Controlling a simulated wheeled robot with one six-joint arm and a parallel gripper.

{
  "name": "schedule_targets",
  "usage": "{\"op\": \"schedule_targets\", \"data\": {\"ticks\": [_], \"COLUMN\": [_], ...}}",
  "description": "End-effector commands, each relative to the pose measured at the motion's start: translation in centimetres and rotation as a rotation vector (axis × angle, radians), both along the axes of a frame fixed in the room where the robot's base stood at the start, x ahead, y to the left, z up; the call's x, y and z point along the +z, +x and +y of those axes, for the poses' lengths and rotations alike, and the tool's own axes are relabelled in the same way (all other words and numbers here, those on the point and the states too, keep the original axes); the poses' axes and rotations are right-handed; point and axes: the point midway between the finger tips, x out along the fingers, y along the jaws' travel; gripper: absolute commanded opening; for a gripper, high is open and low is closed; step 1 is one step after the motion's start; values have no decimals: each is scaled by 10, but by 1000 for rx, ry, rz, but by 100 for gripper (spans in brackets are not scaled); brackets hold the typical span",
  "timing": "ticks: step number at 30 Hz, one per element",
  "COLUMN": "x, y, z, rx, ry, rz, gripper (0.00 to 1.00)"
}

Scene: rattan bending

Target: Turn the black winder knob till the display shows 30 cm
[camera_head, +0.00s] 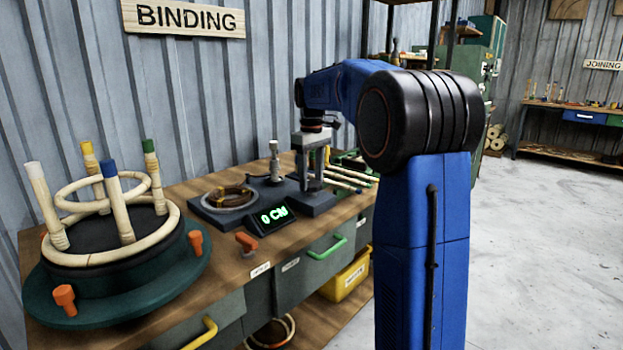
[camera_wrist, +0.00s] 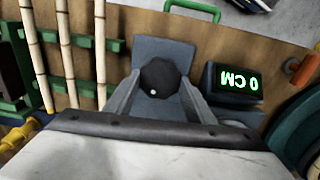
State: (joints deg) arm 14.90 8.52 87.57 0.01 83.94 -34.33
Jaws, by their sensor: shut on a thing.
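The black winder knob (camera_wrist: 160,76) is round with a small white dot on its top. It sits on a grey block in the wrist view. My gripper (camera_wrist: 160,90) reaches down over it, with one grey finger on each side, shut on the knob. In the head view my gripper (camera_head: 311,165) points straight down over the winder base (camera_head: 316,203), and the knob is hidden there. The display (camera_head: 273,215) reads 0 CM in green. It also shows upside down in the wrist view (camera_wrist: 238,84).
A coil of brown binding (camera_head: 232,198) lies on the winder's left part. A round green jig (camera_head: 115,275) with rattan rings and posts stands at the left. Bamboo-like poles (camera_head: 345,178) lie in a green rack beside the winder. Drawers are below the bench's front edge.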

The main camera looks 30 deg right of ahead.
Motion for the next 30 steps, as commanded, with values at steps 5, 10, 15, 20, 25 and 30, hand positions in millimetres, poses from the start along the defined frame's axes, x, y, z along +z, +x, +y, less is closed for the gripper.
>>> {"op": "schedule_targets", "data": {"ticks": [5,10,15,20,25,30], "x": [0,1,1,1,1,1], "y": [0,0,0,0,0,0], "z": [0,0,0,0,0,0], "rx": [-168,-330,-492,-643,-805,-967], "ry": [-1,-1,-1,-1,-1,-1], "rz": [-1,-1,-2,-2,-2,-2], "gripper": [27,27,27,27,27,27]}}
